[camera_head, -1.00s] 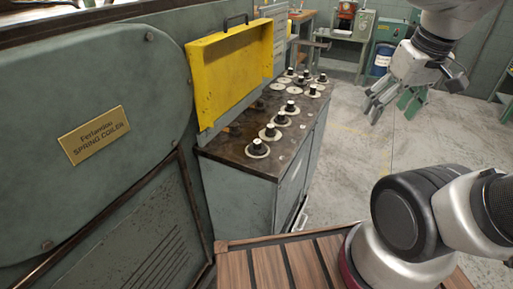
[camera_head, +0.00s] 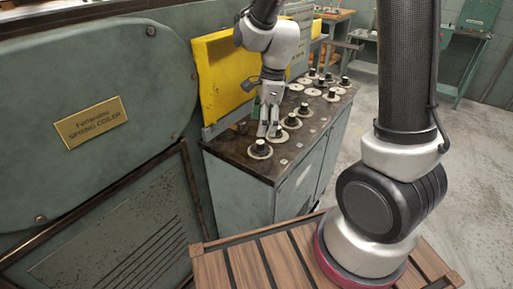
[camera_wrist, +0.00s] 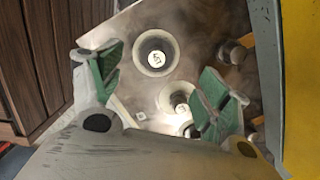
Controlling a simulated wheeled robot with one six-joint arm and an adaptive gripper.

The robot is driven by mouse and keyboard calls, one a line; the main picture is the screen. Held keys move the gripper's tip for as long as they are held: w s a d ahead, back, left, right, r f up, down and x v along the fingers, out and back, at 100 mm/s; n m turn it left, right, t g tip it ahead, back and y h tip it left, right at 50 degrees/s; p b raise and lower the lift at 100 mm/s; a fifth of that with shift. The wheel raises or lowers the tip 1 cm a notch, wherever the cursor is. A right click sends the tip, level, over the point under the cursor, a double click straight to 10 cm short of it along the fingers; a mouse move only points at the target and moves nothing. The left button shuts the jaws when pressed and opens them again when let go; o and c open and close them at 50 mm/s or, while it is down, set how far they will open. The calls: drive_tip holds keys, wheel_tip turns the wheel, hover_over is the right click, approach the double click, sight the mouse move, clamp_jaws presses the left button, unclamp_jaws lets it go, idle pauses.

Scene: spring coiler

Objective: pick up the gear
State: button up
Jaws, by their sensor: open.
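Several pale round gears with dark posts sit on the cabinet top. The nearest gear (camera_head: 260,151) stands at the cabinet's front left, close to my gripper (camera_head: 269,130). My gripper points down, open, over the row of gears; in the head view its fingers overlap a gear just behind the nearest one. In the wrist view the open green-padded fingers (camera_wrist: 160,82) hold nothing. A gear with a numbered white cap (camera_wrist: 155,53) shows beyond the gap, and a second gear (camera_wrist: 176,96) lies between the fingers, partly hidden. Contact cannot be told.
The dark-topped cabinet (camera_head: 238,153) stands beside the large spring coiler (camera_head: 90,60). A yellow upright panel (camera_head: 222,80) rises close behind my gripper. A wooden slatted platform (camera_head: 240,268) is in front. Open floor (camera_head: 440,150) lies to the right.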

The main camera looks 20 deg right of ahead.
sight(260, 141)
drive_tip(key=f, duration=0.5)
drive_tip(key=a+f, duration=0.1)
drive_tip(key=f, duration=0.1)
drive_tip(key=shift+s+f, duration=0.1)
drive_tip(key=shift+f, duration=0.25)
drive_tip(key=c, duration=1.3)
wheel_tip(260, 141, up, 13)
drive_tip(key=shift+f, duration=0.1)
drive_tip(key=shift+c, duration=0.2)
